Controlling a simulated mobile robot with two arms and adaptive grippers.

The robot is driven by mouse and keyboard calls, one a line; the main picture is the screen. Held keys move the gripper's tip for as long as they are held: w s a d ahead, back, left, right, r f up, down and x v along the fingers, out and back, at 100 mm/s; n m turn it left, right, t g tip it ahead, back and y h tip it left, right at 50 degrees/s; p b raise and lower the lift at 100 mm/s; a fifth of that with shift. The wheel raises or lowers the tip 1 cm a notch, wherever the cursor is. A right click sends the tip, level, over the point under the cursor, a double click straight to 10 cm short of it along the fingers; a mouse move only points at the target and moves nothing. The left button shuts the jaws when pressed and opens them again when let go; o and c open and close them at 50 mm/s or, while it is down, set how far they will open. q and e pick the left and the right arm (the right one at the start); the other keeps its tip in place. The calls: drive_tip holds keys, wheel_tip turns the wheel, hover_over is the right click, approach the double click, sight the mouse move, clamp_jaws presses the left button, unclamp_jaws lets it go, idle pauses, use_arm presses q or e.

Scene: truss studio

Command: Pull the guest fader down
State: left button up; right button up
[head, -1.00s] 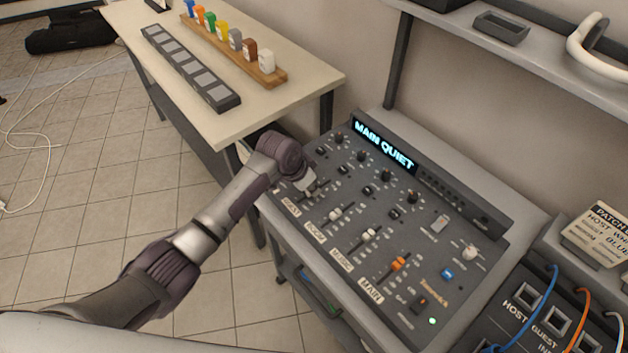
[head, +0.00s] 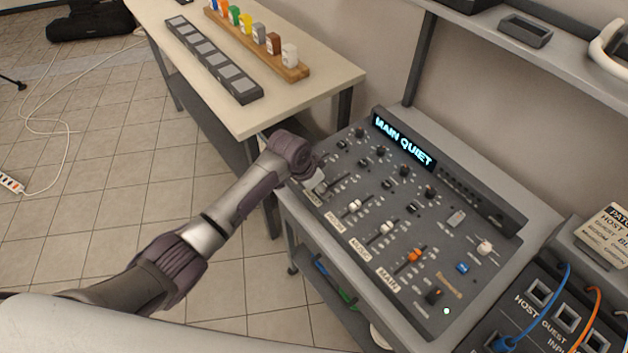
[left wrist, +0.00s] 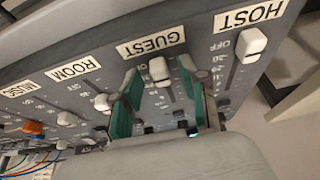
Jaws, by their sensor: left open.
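The dark mixer (head: 400,225) has a row of faders with labels along its front edge. In the left wrist view the white guest fader cap (left wrist: 159,70) sits close to the GUEST label (left wrist: 156,42), at the label end of its slot. My left gripper (left wrist: 158,74) is open, with one green-padded finger on each side of that cap. I see gaps between cap and fingers. In the head view my left gripper (head: 318,185) is low over the guest channel and partly hides its label and fader. My right gripper is not in view.
The white host fader (left wrist: 254,42) and room fader (left wrist: 103,103) flank the guest fader closely. The mixer display (head: 404,140) reads MAIN QUIET. A patch panel (head: 545,310) with cables is at the lower right. A table (head: 300,95) stands behind at the left.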

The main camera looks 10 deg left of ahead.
use_arm(q)
drive_tip(key=v, duration=1.1)
drive_tip(key=shift+a+r, duration=0.2)
drive_tip(key=shift+r, duration=0.05)
